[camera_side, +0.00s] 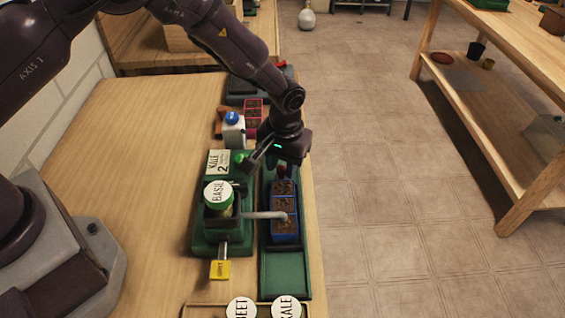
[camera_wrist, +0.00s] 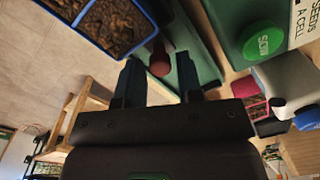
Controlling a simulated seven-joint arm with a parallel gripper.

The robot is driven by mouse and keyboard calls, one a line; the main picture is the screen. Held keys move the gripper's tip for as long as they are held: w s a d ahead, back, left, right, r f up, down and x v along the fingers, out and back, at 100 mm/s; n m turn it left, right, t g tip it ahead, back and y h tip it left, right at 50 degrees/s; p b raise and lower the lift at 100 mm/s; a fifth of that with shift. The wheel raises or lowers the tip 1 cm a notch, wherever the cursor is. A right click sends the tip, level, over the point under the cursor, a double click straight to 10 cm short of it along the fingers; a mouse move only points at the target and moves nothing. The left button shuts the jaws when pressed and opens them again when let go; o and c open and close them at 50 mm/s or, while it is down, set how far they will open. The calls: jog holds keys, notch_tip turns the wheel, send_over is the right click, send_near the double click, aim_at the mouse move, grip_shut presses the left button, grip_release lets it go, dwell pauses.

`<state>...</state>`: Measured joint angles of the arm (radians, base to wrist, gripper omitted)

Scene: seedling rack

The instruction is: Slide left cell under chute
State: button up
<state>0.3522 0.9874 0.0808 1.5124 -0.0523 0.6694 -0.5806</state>
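The blue tray (camera_side: 285,239) holds a row of soil-filled cells in the green track (camera_side: 284,272). The grey chute (camera_side: 262,215) reaches from the seeder over the tray, its end above the cells toward the near end. My gripper (camera_side: 262,160) is over the far end of the track, beyond the tray. In the wrist view, my open fingers (camera_wrist: 158,78) point at a dark red knob (camera_wrist: 160,58) at the tray's end. The knob shows in the gap between the fingers; contact cannot be told. Part of the tray (camera_wrist: 82,38) shows at upper left.
A white bottle with a blue cap (camera_side: 233,130) and a red tray (camera_side: 253,110) stand behind. BEET (camera_side: 241,308) and KALE (camera_side: 287,307) lids are in front.

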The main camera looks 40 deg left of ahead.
notch_tip(320, 180, up, 13)
jog(key=shift+d+f, duration=0.15)
jog(key=shift+d, duration=0.15)
jog(key=shift+w, duration=0.1)
jog(key=s+a+r+m+t, duration=0.1)
jog(key=s+a+r+t, duration=0.2)
jog(key=s+a+r, duration=0.3)
jog(key=s+a+r+m+t, duration=0.2)
jog(key=s+a+r, duration=0.5)
jog(key=s+r, duration=0.5)
jog(key=s, duration=0.7)
jog(key=shift+a+r+m+t, duration=0.25)
jog(key=shift+m+t, duration=0.05)
jog(key=shift+t, duration=0.1)
dwell(0.4)
